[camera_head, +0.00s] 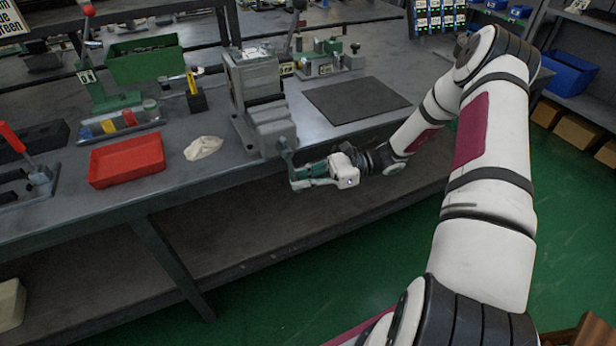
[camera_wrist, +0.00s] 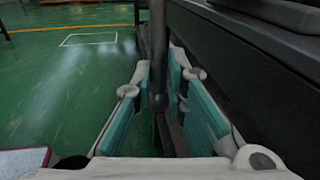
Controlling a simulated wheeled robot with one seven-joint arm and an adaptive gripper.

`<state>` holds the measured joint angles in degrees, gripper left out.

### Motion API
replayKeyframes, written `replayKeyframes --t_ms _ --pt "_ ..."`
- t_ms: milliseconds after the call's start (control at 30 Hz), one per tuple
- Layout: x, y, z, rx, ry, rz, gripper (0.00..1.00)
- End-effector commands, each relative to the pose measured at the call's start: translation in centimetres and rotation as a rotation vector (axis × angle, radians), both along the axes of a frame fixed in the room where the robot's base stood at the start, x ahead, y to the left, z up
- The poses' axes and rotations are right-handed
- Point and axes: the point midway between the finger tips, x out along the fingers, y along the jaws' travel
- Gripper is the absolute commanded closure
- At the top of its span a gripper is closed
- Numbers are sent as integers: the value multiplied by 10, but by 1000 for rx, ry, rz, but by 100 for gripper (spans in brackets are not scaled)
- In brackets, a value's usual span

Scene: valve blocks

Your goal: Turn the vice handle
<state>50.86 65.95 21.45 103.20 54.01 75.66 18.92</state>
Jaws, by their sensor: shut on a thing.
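The grey vice (camera_head: 262,105) stands at the front edge of the workbench in the head view. Its handle (camera_head: 287,156) hangs at the front, below the bench top. In the wrist view the handle (camera_wrist: 158,50) is a dark upright bar with a ball end, between the teal-padded fingers. My gripper (camera_head: 298,180) is at the handle's lower part, in front of the bench edge, and is shut on it. The wrist view shows the fingers (camera_wrist: 160,80) on both sides of the bar. The exact contact is hard to see there.
A red tray (camera_head: 127,161), a white cloth (camera_head: 203,148) and a parts tray (camera_head: 118,124) lie left of the vice. A dark mat (camera_head: 355,100) lies to its right. The bench edge runs close beside my gripper; a lower shelf (camera_head: 250,225) is beneath. Green floor is open in front.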

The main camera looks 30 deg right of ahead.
Motion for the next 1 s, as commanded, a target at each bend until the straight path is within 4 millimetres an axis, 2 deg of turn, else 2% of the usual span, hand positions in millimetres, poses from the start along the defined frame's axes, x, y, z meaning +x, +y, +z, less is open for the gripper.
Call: replayKeyframes --t_ms 33,333,867,900,967,1000 --pt "-6 3 -7 30 15 8 100" --pt "-6 15 -9 136 15 9 100" --pt "-6 17 -9 157 15 8 100" --pt "-6 18 -9 157 15 9 82" --pt "-5 17 -9 157 15 8 69" --pt "-5 17 -8 157 14 8 69"
